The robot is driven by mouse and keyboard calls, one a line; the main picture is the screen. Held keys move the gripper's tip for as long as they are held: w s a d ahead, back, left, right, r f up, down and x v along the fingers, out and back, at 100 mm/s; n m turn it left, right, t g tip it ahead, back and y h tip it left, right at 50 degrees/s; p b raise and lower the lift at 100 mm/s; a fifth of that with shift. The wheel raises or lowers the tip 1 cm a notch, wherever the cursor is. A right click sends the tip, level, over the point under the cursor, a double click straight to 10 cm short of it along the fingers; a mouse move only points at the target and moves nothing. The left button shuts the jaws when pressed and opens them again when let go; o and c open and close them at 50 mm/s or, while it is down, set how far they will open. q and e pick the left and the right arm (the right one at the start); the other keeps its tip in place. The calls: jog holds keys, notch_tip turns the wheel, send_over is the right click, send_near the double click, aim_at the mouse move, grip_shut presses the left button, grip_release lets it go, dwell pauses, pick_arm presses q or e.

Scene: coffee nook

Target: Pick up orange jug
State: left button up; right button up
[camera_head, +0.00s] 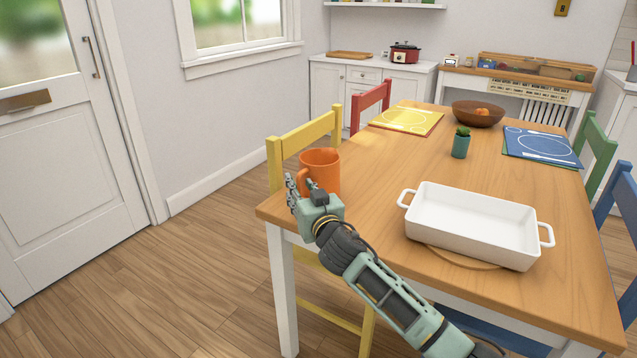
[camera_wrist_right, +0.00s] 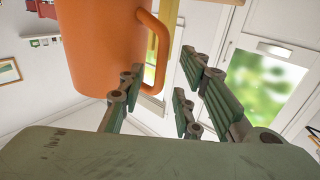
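The orange jug (camera_head: 321,167) stands upright near the left corner of the wooden table (camera_head: 385,165), its lower part hidden behind my right gripper. Its handle is on the left side in the head view. My right gripper (camera_head: 302,188) is at the near left side of the jug. In the right wrist view the jug (camera_wrist_right: 98,45) fills the upper left, and its handle reaches toward the space between my fingers (camera_wrist_right: 165,85). The fingers are apart with a clear gap; I cannot tell whether one touches the jug. My left gripper is not in view.
A white baking dish (camera_head: 475,222) stands right of my arm on the table. A small potted cactus (camera_head: 461,143), a wooden bowl (camera_head: 478,114), a yellow placemat (camera_head: 406,120) and a blue placemat (camera_head: 541,146) lie farther back. A yellow chair (camera_head: 303,135) stands just behind the jug.

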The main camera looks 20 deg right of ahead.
grip_shut()
dwell(0.4)
jog(key=shift+r, duration=0.15)
